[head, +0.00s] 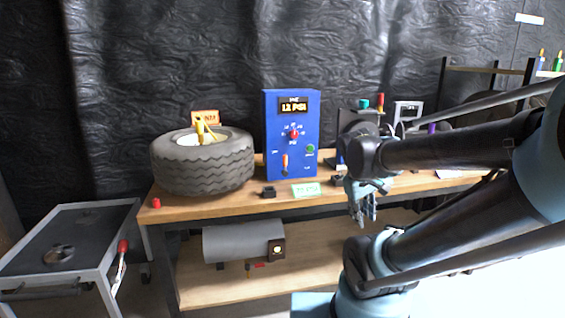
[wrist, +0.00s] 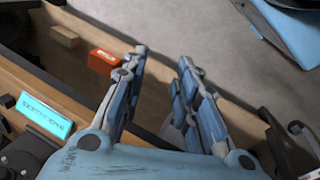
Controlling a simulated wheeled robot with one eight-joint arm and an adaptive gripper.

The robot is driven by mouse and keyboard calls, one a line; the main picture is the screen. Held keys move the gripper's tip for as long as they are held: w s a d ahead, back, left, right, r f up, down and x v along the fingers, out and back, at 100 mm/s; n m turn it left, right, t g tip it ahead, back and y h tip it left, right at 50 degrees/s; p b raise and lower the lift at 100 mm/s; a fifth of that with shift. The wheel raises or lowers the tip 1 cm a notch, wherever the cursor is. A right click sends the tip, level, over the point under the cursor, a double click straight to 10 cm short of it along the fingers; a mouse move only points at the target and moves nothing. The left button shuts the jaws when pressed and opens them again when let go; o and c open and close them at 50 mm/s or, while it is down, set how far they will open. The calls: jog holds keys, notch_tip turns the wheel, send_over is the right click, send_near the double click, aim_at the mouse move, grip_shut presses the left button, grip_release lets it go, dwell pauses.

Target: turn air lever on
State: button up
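A blue control box (head: 270,130) stands on the workbench, with a lit display reading 12 PSI and a round dial with a red centre. An orange-handled lever (head: 285,163) sits low on its front, its handle roughly upright; I take it for the air lever. A green button (head: 310,148) is to its right. My gripper (head: 362,212) hangs to the right of the box and lower, in front of the bench edge, apart from the lever. In the wrist view my gripper (wrist: 162,58) shows two spread fingers with nothing between them. The lever is not seen there.
A tyre (head: 203,168) lies on the workbench (head: 225,205) left of the box. A lit green plate (head: 306,189) and a small black block (head: 269,192) lie before the box. A grey tank (head: 235,243) rests on the lower shelf. A grey cart (head: 85,230) stands left.

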jog(key=w+a+r+n+t+h, duration=0.25)
jog(key=w+a+n, duration=0.35)
jog(key=w, duration=0.4)
jog(key=w+a+r+n+t+h, duration=0.2)
jog(key=w+a+r+n+h, duration=0.25)
jog(key=w+n, duration=0.4)
jog(key=w+a+n+t+h, duration=0.1)
jog(key=w+a+n+t, duration=0.35)
jog(key=a, duration=0.85)
jog(key=n+t, duration=0.3)
jog(key=n, duration=0.1)
send_near(285, 165)
jog(key=s+a+r, duration=0.3)
jog(key=s+a, duration=0.2)
jog(key=a, duration=0.1)
jog(key=x, duration=1.7)
jog(key=shift+s+d+h, duration=0.25)
jog(key=shift+d+h, duration=0.05)
jog(key=shift+h, duration=0.1)
jog(key=shift+c, duration=0.3)
jog(key=shift+a, duration=0.1)
grip_shut()
